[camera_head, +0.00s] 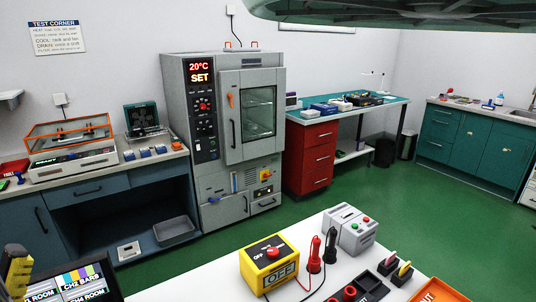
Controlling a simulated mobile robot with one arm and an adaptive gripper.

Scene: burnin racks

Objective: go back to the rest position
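My gripper is not in view in the head view, so what it holds or how it stands cannot be seen. The room in front of me shows a grey test chamber (208,130) against the back wall, its windowed door (248,115) shut. Its display (199,72) reads 20°C SET. A white table (205,284) is close in front of me. On it stand a yellow box marked OFF (268,266), a grey box with red and green buttons (350,229), and a red and a black probe (314,255).
A left bench (85,188) carries an orange-framed clear case (68,135). A red drawer cabinet (311,158) and teal cabinets (471,140) stand further right. A screen (75,284) is at lower left. A dark green shape overhangs at top right. Green floor (370,205) is open beyond the table.

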